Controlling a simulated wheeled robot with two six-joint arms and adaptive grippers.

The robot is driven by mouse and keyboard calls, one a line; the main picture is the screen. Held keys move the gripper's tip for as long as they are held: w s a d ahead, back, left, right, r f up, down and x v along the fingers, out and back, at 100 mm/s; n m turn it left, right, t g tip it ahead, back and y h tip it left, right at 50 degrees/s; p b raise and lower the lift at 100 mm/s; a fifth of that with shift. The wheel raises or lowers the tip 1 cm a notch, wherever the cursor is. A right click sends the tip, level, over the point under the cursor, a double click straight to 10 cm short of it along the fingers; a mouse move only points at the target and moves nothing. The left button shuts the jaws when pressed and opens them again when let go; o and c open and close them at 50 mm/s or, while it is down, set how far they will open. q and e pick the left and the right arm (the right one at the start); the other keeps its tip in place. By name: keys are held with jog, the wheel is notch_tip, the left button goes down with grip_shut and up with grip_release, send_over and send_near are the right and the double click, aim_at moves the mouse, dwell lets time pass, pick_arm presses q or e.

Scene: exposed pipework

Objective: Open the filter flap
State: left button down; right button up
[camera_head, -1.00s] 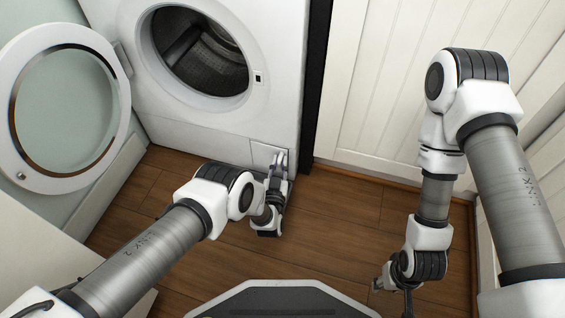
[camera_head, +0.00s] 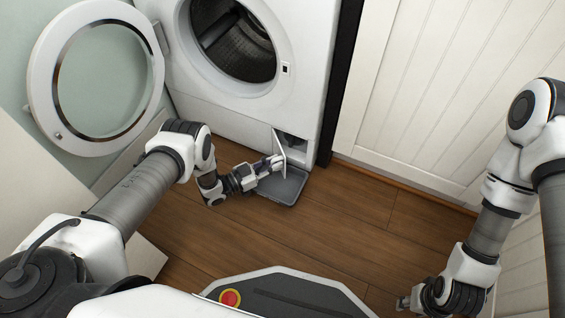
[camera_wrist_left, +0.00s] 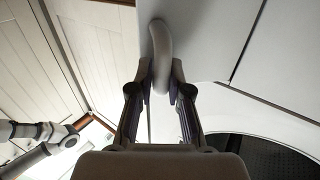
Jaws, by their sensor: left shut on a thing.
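The filter flap (camera_head: 279,150) is a small white panel at the lower right of the washing machine front. It stands swung out, with a dark opening (camera_head: 292,141) showing behind it. My left gripper (camera_head: 276,163) is shut on the flap's handle. In the left wrist view the pale curved handle (camera_wrist_left: 160,48) sits between the two fingertips (camera_wrist_left: 161,80), with the white flap panel (camera_wrist_left: 192,45) behind it. My right gripper (camera_head: 403,303) is low at the bottom right, away from the machine; its fingers are too small to judge.
The washing machine (camera_head: 222,116) has its round door (camera_head: 40,75) wide open at the left. A dark grey tray-like piece (camera_head: 288,186) lies below the filter opening. White panelling (camera_head: 425,90) stands to the right. The wooden floor (camera_head: 340,222) in front is clear.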

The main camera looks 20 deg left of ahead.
pick_arm(q)
jog(key=w+a+b, duration=0.1)
jog(key=a+b, duration=0.1)
jog(key=a, duration=0.6)
jog(key=shift+a+r, duration=0.2)
jog(key=shift+r, duration=0.05)
dwell(0.4)
jog(key=c, duration=1.2)
grip_release()
jog(key=shift+o, duration=0.2)
jog(key=shift+d, duration=0.1)
